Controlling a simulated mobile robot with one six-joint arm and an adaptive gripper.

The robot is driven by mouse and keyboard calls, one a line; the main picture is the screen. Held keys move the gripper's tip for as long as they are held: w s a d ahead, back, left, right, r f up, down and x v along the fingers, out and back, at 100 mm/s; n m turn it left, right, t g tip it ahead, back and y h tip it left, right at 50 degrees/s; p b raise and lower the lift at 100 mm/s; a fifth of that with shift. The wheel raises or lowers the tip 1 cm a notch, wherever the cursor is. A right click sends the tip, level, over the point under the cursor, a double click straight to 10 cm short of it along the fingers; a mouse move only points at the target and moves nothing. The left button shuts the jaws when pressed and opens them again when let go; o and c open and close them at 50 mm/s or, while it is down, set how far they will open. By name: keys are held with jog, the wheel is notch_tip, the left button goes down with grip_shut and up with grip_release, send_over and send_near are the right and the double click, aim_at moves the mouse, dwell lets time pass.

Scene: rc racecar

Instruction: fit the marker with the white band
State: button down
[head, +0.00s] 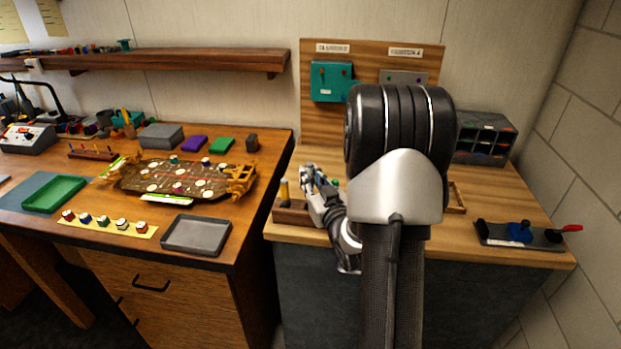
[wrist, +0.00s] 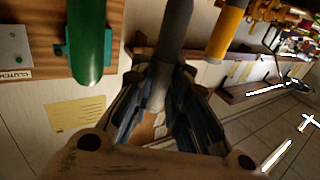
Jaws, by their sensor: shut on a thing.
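My gripper (head: 308,173) is over the wooden rack (head: 290,215) at the front left of the right-hand bench. In the wrist view my gripper (wrist: 166,75) has both fingers closed around a dark grey marker (wrist: 175,25) with a lighter grey end. No white band can be made out on it. A yellow-orange marker (wrist: 230,28) stands to its right and a green marker (wrist: 91,35) to its left, both apart from the fingers. In the head view the yellow marker (head: 284,190) stands upright in the rack. My arm hides much of the rack.
A tan board carries a teal box (head: 332,80) and a grey panel (head: 403,77). A grey cubby unit (head: 485,138) stands at the back right. A dark fixture (head: 518,236) with a red handle lies front right. The left bench holds a brown assembly (head: 165,178) and a grey tray (head: 196,235).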

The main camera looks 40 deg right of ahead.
jog(key=shift+f, duration=1.15)
jog(key=shift+f, duration=0.35)
jog(key=shift+f, duration=0.3)
jog(key=shift+f, duration=0.3)
jog(key=shift+f, duration=0.75)
jog(key=c, duration=1.5)
grip_release()
jog(key=shift+s, duration=0.1)
jog(key=v, duration=0.7)
jog(key=shift+s+a, duration=0.1)
jog(key=shift+s, duration=0.05)
